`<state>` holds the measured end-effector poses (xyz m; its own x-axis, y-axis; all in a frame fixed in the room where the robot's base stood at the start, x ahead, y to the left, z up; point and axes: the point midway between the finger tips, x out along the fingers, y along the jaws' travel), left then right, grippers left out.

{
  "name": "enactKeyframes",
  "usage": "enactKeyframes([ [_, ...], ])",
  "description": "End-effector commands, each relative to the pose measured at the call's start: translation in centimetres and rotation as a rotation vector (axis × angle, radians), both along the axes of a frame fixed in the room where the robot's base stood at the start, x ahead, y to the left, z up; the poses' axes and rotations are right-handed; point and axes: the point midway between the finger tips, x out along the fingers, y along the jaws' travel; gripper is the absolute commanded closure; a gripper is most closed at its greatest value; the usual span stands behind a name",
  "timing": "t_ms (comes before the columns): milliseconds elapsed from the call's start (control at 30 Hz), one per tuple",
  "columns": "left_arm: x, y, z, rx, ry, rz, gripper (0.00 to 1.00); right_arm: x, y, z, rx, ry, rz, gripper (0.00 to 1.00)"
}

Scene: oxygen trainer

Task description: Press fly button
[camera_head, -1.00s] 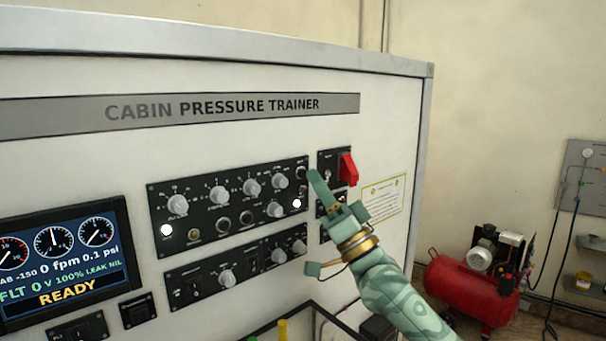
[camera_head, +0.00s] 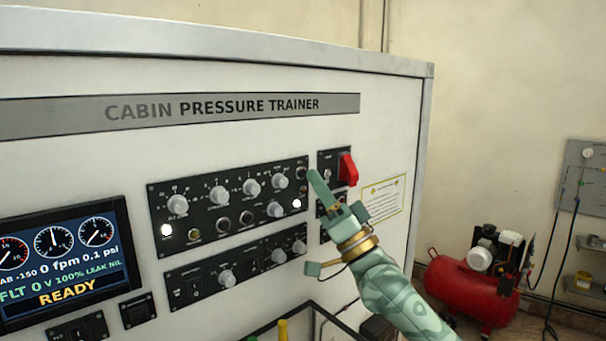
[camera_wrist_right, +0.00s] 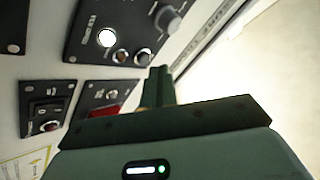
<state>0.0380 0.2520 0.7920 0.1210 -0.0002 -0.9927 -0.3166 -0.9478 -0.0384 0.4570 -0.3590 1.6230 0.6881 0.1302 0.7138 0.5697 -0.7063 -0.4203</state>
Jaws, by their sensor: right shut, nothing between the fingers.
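The upper black control panel (camera_head: 230,238) on the cabin pressure trainer carries grey knobs, dark round buttons and two white-lit lamps. Labels are too small to tell which button is fly. My right gripper (camera_head: 313,173) is shut and empty, its fingertips by the panel's right end, beside a dark round button (camera_head: 301,173). In the right wrist view, the shut fingertips (camera_wrist_right: 160,72) appear just below a dark round button (camera_wrist_right: 143,57), with a lit white lamp (camera_wrist_right: 107,38) nearby. I cannot tell whether they touch the button. My left gripper is not in view.
A red switch cover (camera_head: 348,169) sits on a small panel just right of my fingers. The display (camera_head: 65,255) reads READY and 0 fpm. A lower panel (camera_head: 235,270) runs below. A red compressor (camera_head: 470,285) stands at right.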

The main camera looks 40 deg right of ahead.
Motion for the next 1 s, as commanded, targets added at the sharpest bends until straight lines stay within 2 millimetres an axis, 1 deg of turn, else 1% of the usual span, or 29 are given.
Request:
enactKeyframes([
  [367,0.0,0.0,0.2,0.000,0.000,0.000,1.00,0.8,0.1,0.0,-0.001,0.001,0.000,1.00],
  [1000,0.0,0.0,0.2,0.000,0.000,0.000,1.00,1.2,0.1,0.1,0.001,-0.001,0.000,1.00],
])
